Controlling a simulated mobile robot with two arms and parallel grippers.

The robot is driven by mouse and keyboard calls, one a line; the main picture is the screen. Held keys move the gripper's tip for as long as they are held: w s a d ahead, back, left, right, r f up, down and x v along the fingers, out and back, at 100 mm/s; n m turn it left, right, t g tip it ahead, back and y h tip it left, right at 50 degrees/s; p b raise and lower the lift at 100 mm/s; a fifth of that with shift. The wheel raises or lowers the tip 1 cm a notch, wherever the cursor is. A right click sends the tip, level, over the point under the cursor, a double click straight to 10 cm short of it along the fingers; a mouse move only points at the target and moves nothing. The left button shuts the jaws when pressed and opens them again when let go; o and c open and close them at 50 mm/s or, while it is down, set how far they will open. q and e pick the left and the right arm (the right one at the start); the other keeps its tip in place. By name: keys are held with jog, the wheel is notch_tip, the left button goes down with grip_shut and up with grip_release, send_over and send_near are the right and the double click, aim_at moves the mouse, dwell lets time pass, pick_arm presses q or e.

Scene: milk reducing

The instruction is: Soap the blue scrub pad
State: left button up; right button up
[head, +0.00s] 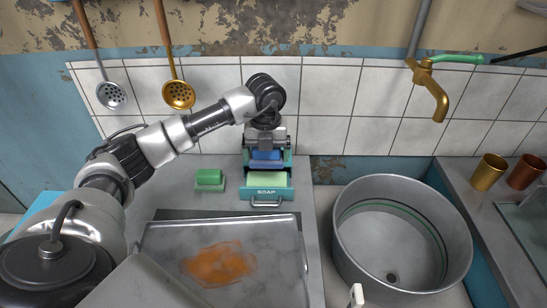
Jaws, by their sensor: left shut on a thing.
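My left gripper (266,148) points down at the back of the counter and is shut on the blue scrub pad (266,157). The pad is partly hidden by the fingers. It is at the back part of the teal soap box (267,192), which is labelled SOAP and has a handle at its front. A pale green soap surface (267,180) shows in the box, just in front of the pad. I cannot tell whether the pad touches the soap. My right gripper does not clearly show.
A green scrubber (209,178) lies left of the box. A metal tray (160,240) with an orange stain is in front. A round metal basin (350,240) stands right, under a brass tap (432,95). Ladles (179,94) hang on the wall. Metal cups (489,172) stand far right.

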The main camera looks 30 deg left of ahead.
aim_at(267, 180)
pick_arm(q)
jog(key=shift+f+b, duration=2.2)
jog(key=shift+f, duration=0.8)
jog(key=shift+f+b, duration=0.3)
jog(key=shift+f, duration=0.2)
jog(key=shift+s, duration=0.1)
jog(key=shift+r+p, duration=2.8)
jog(key=shift+r, duration=0.75)
